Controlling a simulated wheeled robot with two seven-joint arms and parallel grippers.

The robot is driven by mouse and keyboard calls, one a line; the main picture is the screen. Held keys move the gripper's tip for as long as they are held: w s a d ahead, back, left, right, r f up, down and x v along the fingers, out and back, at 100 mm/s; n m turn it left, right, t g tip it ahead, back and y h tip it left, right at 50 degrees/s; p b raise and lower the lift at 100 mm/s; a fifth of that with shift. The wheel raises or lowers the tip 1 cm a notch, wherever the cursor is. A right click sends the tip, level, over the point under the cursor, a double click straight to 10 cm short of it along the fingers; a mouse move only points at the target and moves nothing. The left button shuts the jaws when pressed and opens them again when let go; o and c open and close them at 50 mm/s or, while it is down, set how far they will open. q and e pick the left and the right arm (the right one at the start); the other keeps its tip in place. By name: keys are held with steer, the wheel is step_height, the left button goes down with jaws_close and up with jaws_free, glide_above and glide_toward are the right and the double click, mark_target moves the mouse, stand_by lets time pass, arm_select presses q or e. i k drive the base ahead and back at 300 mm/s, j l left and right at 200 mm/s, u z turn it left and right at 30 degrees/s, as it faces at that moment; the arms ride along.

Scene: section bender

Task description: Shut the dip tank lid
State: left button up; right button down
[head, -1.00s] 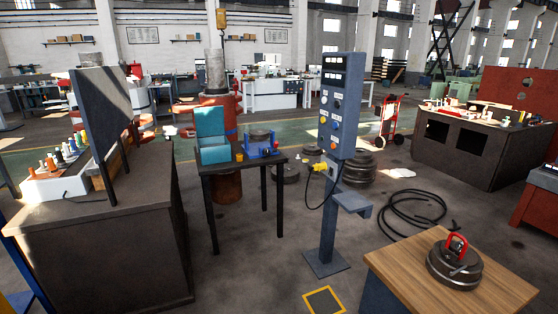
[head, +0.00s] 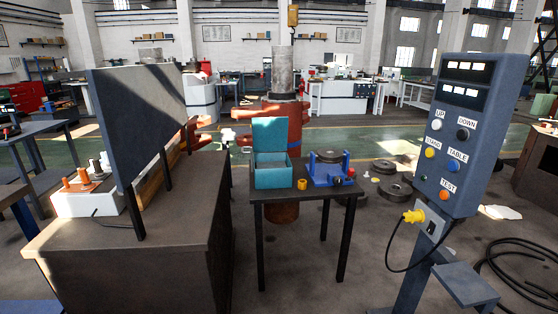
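A teal box with a raised lid, which looks like the dip tank (head: 271,178), stands on a small dark table (head: 305,192) near the middle of the head view. Its lid (head: 270,136) stands upright at the back edge, so the box is open at the top. What is inside is too small to make out. Neither of my grippers shows in the view.
A grey control pedestal (head: 462,140) stands close on the right, with a yellow plug and cable. A brown bench (head: 150,230) with a dark panel (head: 140,125) fills the left. Floor shows before the table.

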mark_target(270, 134)
steer(key=i+l, duration=0.1)
steer(key=i, duration=1.2)
steer(key=l+u, duration=0.05)
